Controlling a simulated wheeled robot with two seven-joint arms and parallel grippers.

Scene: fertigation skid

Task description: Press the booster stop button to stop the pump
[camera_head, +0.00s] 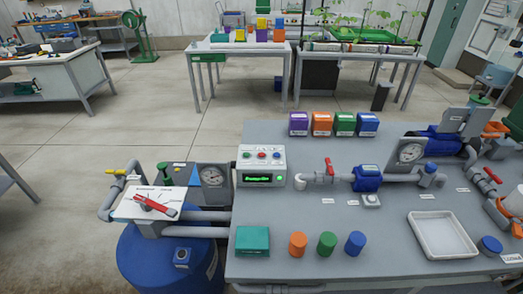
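A white control box (261,166) stands at the left part of the grey skid table. A row of small round buttons, red and blue among them, is on its upper face, above a lit green display (264,179). The labels are too small to read, so I cannot tell which is the booster stop button. A blue pump-like unit (367,178) sits in the grey pipe to the right. A small white box with a round top (371,200) stands in front of it; its label is unreadable. Neither of my grippers is in view.
Coloured boxes stand behind; coloured caps, a teal box (252,240) and a white tray (442,236) are in front.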

